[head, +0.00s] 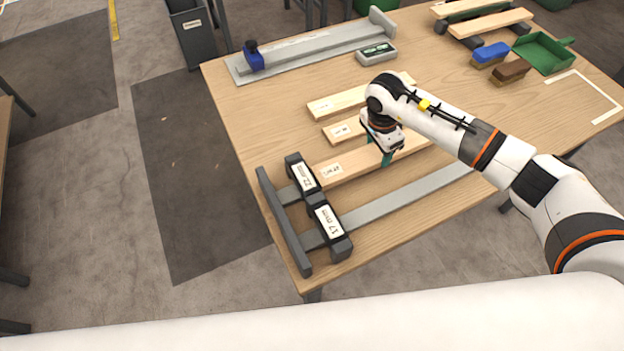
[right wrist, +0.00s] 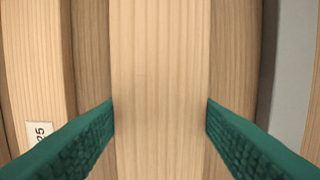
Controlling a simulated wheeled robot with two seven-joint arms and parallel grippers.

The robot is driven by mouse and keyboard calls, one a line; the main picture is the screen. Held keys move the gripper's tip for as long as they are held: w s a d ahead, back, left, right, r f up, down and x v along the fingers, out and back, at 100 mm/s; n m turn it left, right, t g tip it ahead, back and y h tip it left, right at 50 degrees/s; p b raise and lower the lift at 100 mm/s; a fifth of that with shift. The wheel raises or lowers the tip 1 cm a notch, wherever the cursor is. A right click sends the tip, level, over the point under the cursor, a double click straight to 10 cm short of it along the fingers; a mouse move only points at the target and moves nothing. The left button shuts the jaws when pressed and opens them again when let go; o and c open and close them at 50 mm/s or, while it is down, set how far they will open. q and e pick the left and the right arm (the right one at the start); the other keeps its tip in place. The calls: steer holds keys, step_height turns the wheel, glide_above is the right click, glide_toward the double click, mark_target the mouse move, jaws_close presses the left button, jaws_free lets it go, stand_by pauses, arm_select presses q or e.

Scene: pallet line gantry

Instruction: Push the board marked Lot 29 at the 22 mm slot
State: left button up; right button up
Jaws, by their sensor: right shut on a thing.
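My right gripper (head: 386,155) is shut across a pale board (head: 352,163), one green finger on each side. In the right wrist view this board (right wrist: 160,60) runs lengthwise between the fingers (right wrist: 160,115). Its label is too small to read surely. Its left end is close to the dark block marked 22 mm (head: 303,177), roughly in line with it; I cannot tell whether the end is inside the slot. A second block marked 17 mm (head: 330,228) stands nearer the front. My left gripper is out of view.
Two more labelled boards, (head: 345,101) and (head: 342,132), lie behind; one label in the right wrist view ends in 25. A grey bar (head: 405,200) lies in front. A blue-ended grey fixture (head: 310,50), brushes (head: 490,53) and a green dustpan (head: 543,53) are farther back.

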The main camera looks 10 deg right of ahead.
steer(key=shift+s+f, duration=0.15)
steer(key=shift+f, duration=0.15)
steer(key=shift+d+b, duration=0.3)
steer(key=shift+d, duration=0.25)
steer(key=shift+w+d, duration=0.35)
steer(key=shift+d, duration=0.3)
steer(key=o, duration=1.2)
steer(key=shift+w, duration=0.2)
steer(key=shift+r, duration=0.1)
steer(key=shift+r, duration=0.1)
